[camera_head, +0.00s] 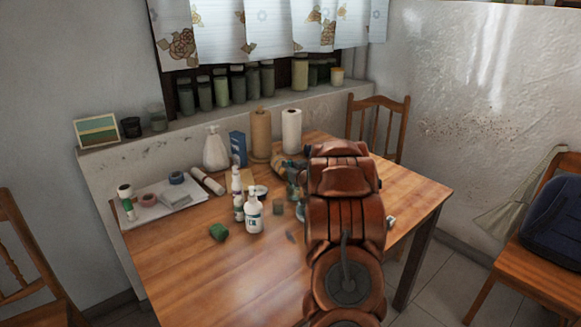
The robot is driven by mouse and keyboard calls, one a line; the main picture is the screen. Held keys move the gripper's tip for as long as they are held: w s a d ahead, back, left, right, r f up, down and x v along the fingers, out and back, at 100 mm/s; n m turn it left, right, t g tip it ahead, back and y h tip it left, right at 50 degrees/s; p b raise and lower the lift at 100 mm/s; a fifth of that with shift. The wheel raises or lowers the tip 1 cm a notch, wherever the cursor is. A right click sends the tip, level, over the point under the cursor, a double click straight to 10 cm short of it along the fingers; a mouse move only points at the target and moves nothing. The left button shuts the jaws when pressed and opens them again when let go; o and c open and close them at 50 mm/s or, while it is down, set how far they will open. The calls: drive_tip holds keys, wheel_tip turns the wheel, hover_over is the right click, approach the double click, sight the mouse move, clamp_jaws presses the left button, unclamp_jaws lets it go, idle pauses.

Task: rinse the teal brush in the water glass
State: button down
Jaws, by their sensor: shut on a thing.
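My gripper (294,171) is over the back part of the wooden table, small and partly hidden by my orange arm. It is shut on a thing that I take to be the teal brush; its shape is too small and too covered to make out. A small grey-teal shape (292,192) shows just below the gripper, at the arm's left edge. I cannot tell whether it is the water glass or part of the brush. Whether the brush touches water is hidden.
Two paper rolls (261,135) and a white spray bottle (215,150) stand behind. The front left tabletop is clear.

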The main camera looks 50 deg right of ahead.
drive_tip(key=shift+s+d, duration=0.25)
drive_tip(key=shift+s, duration=0.1)
drive_tip(key=shift+a, duration=0.4)
idle(0.4)
drive_tip(key=shift+d+p, duration=0.1)
drive_tip(key=shift+p, duration=0.25)
drive_tip(key=shift+r+p, duration=2.4)
drive_tip(key=shift+r, duration=1.35)
wheel_tip(320, 180, up, 5)
drive_tip(key=p, duration=0.3)
